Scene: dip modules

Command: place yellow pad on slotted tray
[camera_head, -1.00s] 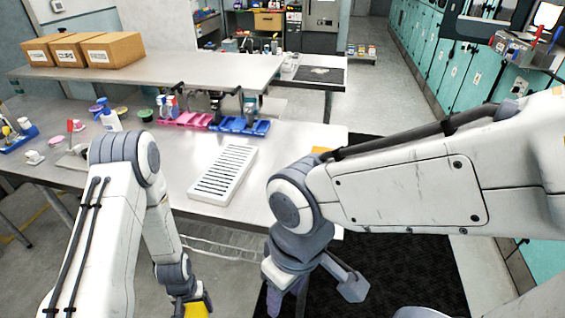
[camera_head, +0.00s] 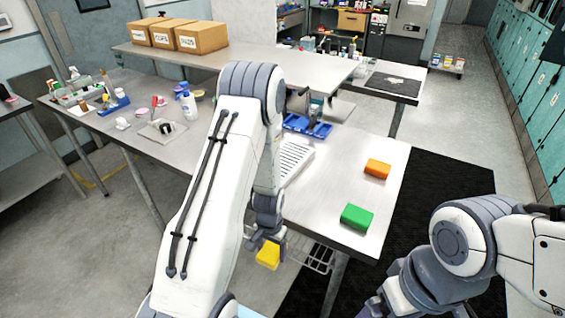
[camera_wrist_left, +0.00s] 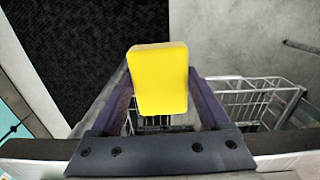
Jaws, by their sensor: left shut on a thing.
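My left gripper (camera_head: 266,243) is shut on the yellow pad (camera_head: 268,256) and holds it in front of the table's near edge, out over the floor. In the left wrist view the yellow pad (camera_wrist_left: 158,80) sits between the two fingers. The white slotted tray (camera_head: 296,158) lies on the table beyond the left gripper. My left arm hides part of its left side. My right arm is at the lower right, and its gripper's fingertips do not show.
A green block (camera_head: 357,217) and an orange block (camera_head: 377,168) lie on the table (camera_head: 335,185) right of the tray. Blue bins (camera_head: 306,126) stand behind it. A wire basket (camera_wrist_left: 255,98) hangs below the table edge.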

